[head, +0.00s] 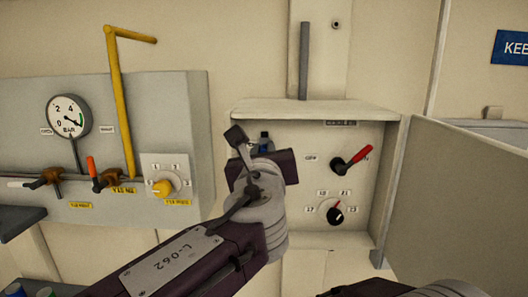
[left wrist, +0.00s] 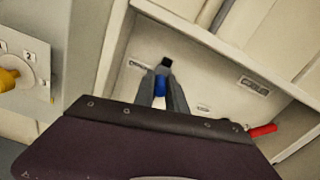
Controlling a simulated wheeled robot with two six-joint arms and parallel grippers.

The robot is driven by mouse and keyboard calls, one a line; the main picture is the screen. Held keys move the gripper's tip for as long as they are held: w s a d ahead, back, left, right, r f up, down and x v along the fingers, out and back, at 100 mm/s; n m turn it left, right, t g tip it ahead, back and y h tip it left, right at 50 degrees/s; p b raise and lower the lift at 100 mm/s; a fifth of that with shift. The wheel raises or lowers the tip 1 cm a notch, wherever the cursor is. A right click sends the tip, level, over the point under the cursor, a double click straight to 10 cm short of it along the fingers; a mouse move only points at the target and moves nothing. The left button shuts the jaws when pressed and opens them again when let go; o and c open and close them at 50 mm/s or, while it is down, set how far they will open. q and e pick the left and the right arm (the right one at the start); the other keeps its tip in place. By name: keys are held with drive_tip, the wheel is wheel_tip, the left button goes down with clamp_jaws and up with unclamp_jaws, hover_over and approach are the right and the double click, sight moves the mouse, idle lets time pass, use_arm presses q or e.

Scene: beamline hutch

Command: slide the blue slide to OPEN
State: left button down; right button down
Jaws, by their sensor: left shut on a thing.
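The blue slide (left wrist: 160,86) shows in the left wrist view between the two grey fingers of my left gripper (left wrist: 164,92), which is shut on it. A black piece sits just beyond the fingertips. In the head view the left gripper (head: 264,149) reaches into the upper left of an open wall box, and its body hides most of the slide; only a small blue and dark bit (head: 264,141) shows. Small labels lie on either side of the slide in the wrist view, too blurred to read surely. My right gripper is not in view.
The open box (head: 315,107) also holds a red-handled lever (head: 358,156) and a black knob (head: 335,215). Its door (head: 455,195) stands open at right. The left panel (head: 203,130) carries a gauge (head: 69,115), yellow pipe (head: 118,100), valves and a yellow knob (head: 163,187).

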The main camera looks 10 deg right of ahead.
use_arm(q)
drive_tip(key=c, duration=1.4)
unclamp_jaws()
drive_tip(key=shift+o, duration=0.2)
drive_tip(key=shift+s, duration=0.1)
drive_tip(key=b+v, duration=0.4)
drive_tip(key=v, duration=0.5)
drive_tip(key=shift+b, duration=0.35)
